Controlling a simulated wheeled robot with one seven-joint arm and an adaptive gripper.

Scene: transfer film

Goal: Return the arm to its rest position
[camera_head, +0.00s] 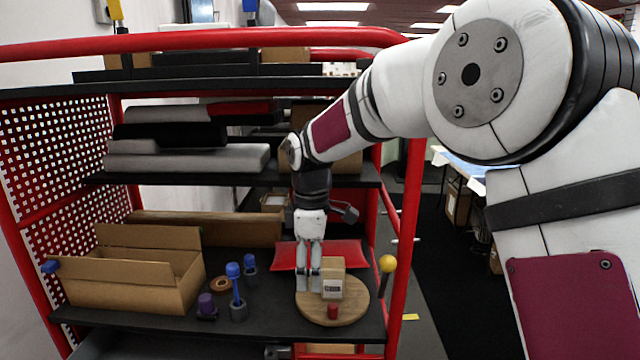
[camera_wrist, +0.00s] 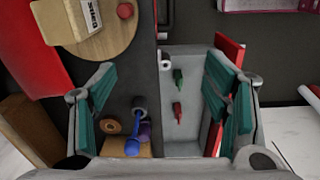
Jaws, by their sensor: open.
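My arm reaches from the right of the head view into a red-framed shelf rack. My gripper (camera_head: 310,284) points down in front of the round wooden board (camera_head: 350,306), overlapping its left part in this view. The wrist view shows its two green-padded fingers (camera_wrist: 160,75) spread wide, with nothing held between them. A small labelled carton (camera_head: 332,283) and a red cylinder (camera_head: 333,311) stand on the board. Both also show at the upper left of the wrist view, the carton (camera_wrist: 82,18) and the cylinder (camera_wrist: 125,11).
An open cardboard box (camera_head: 135,280) stands left on the black shelf (camera_head: 270,322). Blue-topped pieces (camera_head: 237,285), a purple one (camera_head: 207,306) and a tape ring (camera_head: 219,283) lie between. A red post (camera_head: 405,245) bounds the right.

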